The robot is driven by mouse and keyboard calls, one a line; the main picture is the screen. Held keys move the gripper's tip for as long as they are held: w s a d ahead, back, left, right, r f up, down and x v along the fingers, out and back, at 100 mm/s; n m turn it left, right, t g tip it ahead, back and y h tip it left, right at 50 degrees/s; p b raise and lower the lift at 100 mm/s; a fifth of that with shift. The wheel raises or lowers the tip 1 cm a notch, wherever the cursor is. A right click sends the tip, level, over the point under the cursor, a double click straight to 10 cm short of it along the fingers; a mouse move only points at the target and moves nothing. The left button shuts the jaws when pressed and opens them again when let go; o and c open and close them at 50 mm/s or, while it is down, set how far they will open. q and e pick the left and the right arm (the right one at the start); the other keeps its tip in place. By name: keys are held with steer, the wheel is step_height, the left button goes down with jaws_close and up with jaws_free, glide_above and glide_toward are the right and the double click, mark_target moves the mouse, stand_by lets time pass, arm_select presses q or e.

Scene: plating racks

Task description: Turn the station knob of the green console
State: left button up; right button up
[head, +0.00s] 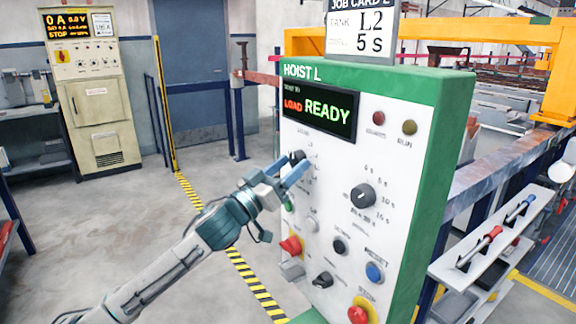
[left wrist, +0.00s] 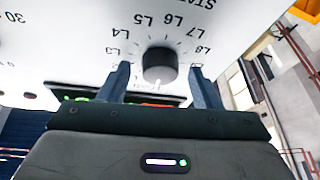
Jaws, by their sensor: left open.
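The green console (head: 440,150) has a white front panel headed HOIST L, with a display (head: 318,112) reading LOAD READY. The station knob (head: 297,156) is a small dark knob at the panel's upper left, partly hidden by my left gripper (head: 292,173). In the left wrist view, the round black station knob (left wrist: 159,64) appears between my two open fingers, with a gap on each side. Labels L3 to L8 curve around it, upside down. I cannot tell how close the fingertips are to the panel. My right gripper is out of view.
A larger timer knob (head: 362,196), a blue RESET button (head: 375,272) and red knobs share the panel. A job card (head: 360,35) above reads tank L2, 5 s. A shelf (head: 490,240) with tools stands right; a cream cabinet (head: 95,100) stands back left.

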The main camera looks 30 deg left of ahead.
arm_select(q)
steer(key=c, duration=1)
steer(key=shift+m, duration=0.4)
